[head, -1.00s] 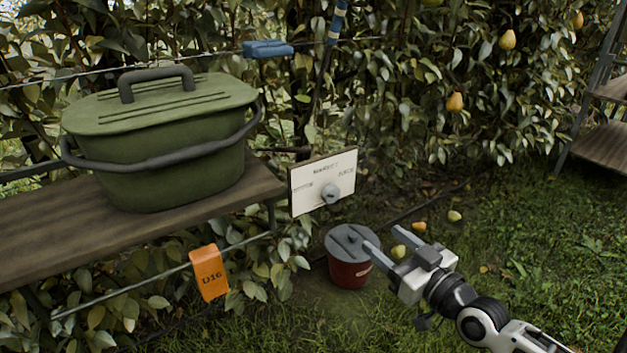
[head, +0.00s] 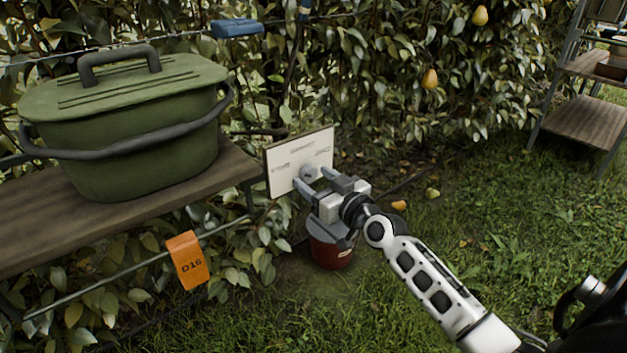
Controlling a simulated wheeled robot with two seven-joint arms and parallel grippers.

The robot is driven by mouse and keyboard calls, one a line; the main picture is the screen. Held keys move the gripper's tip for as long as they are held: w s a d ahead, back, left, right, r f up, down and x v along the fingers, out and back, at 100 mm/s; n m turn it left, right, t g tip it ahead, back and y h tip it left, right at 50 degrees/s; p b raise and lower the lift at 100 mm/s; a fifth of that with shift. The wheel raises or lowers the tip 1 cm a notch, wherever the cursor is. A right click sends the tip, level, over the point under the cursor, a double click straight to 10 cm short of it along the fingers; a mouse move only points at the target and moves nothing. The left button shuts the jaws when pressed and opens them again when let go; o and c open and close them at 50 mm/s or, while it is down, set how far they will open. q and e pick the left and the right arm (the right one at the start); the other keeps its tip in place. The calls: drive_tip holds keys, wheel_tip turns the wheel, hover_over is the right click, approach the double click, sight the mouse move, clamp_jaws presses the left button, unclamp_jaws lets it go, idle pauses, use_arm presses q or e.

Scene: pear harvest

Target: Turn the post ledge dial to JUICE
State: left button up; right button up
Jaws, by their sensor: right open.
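The dial (head: 309,172) is a round grey knob on a white panel (head: 283,157) at the end of the wooden ledge. The panel carries a word at the top and one on each side; they are too small to read surely now. My right gripper (head: 312,182) is open, with its fingertips close to the panel around or just in front of the knob. I cannot tell whether they touch it. The knob's lower part is partly hidden by the gripper. My left gripper is not in view.
A green lidded bin (head: 130,135) stands on the wooden ledge (head: 110,222) at left. An orange D16 tag (head: 187,260) hangs below. A red bucket (head: 332,257) stands under my gripper. Pears (head: 399,206) lie on the grass. A wooden rack (head: 585,122) stands at right.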

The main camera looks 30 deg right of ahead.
drive_tip(key=shift+w+a, duration=0.1)
drive_tip(key=shift+w, duration=0.45)
drive_tip(key=c, duration=1)
drive_tip(key=shift+o, duration=0.2)
